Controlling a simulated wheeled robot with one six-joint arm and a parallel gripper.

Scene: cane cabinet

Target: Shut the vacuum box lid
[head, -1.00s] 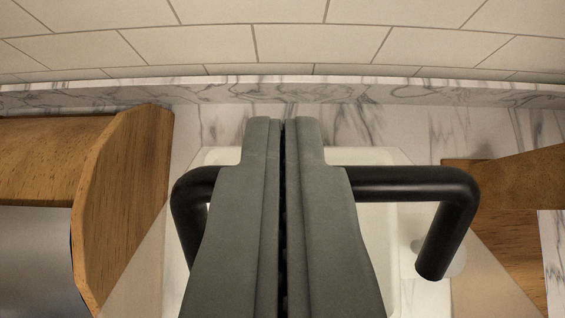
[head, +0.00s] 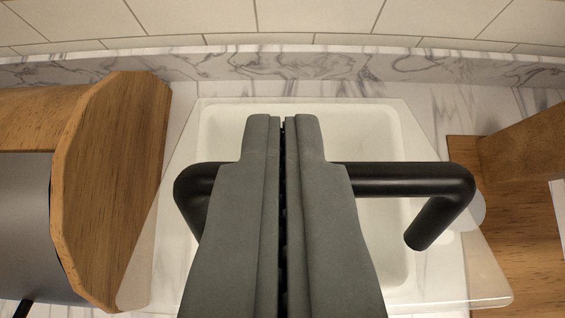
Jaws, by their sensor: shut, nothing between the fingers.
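The vacuum box (head: 396,130) is a white, rounded tray-like box on the marble counter, seen from above. Its clear lid (head: 480,290) spreads over it and looks much wider at the near edge than at the far edge, as if tilted with the near edge raised. A black bar handle (head: 400,178) with bent ends crosses the lid. My gripper (head: 283,118) is shut and empty, pointing away from the camera, and crosses the middle of the handle in the picture. It hides that part of the handle and the box's middle. I cannot tell whether they touch.
A wooden box with a grey metal front (head: 105,190) stands close on the left. A wooden piece (head: 530,150) stands on the right. The marble backsplash (head: 330,68) and tiled wall (head: 300,18) are behind. A narrow strip of counter is free behind the lid.

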